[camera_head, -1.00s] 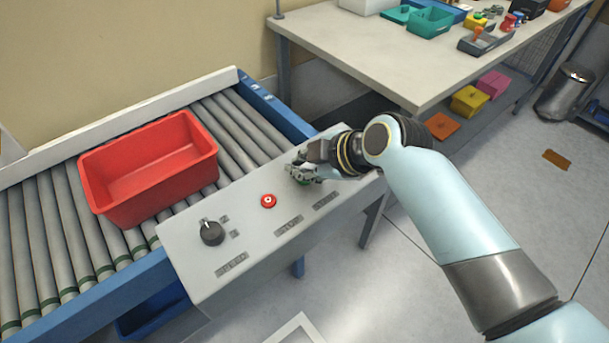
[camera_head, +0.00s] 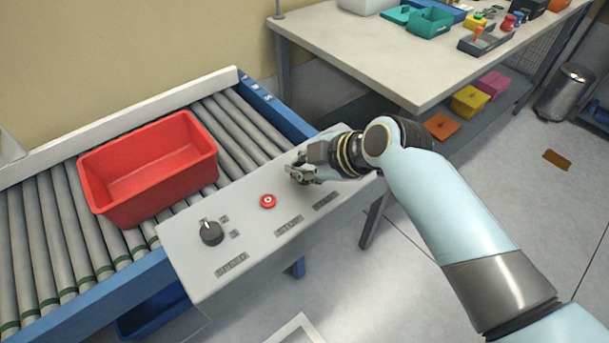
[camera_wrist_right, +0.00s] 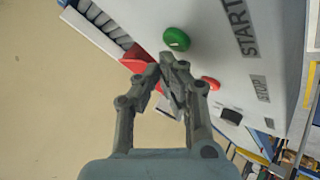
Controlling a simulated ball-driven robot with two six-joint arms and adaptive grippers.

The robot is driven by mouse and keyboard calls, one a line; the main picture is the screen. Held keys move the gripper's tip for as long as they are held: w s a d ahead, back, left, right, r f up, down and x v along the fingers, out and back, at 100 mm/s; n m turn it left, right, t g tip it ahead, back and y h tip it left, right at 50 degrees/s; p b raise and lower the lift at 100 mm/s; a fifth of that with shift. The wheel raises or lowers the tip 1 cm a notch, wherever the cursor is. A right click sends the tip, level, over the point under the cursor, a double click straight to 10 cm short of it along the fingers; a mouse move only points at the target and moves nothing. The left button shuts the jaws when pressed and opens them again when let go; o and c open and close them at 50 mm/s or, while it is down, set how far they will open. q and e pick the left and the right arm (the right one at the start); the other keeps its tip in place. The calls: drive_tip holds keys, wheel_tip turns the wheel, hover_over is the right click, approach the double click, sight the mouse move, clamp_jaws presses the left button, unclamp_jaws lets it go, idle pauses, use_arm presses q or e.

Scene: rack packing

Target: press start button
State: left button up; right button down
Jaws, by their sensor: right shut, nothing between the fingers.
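The control panel (camera_head: 255,235) is a light grey box at the conveyor's side. The green start button (camera_wrist_right: 176,39) shows in the right wrist view, near the START label (camera_wrist_right: 238,27). In the head view it is mostly hidden behind my right gripper (camera_head: 296,172). That gripper is shut and empty, with its fingertips over the button's end of the panel. In the right wrist view the fingertips (camera_wrist_right: 172,62) appear just below the green button; I cannot tell whether they touch it. A red stop button (camera_head: 268,201) and a black knob (camera_head: 211,232) sit further left. My left gripper is not in view.
A red bin (camera_head: 150,172) stands on the roller conveyor (camera_head: 62,235) left of the panel. A workbench (camera_head: 400,50) with several small boxes stands behind my right arm. A grey waste bin (camera_head: 566,92) stands on the floor at the right.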

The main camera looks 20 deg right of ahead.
drive_tip(key=shift+f, duration=0.25)
drive_tip(key=shift+f+b, duration=0.35)
drive_tip(key=shift+f, duration=0.05)
idle(0.5)
idle(0.4)
drive_tip(key=shift+r+p, duration=0.8)
drive_tip(key=shift+p, duration=0.05)
wheel_tip(320, 180, up, 5)
drive_tip(key=p, duration=0.5)
drive_tip(key=shift+r, duration=0.1)
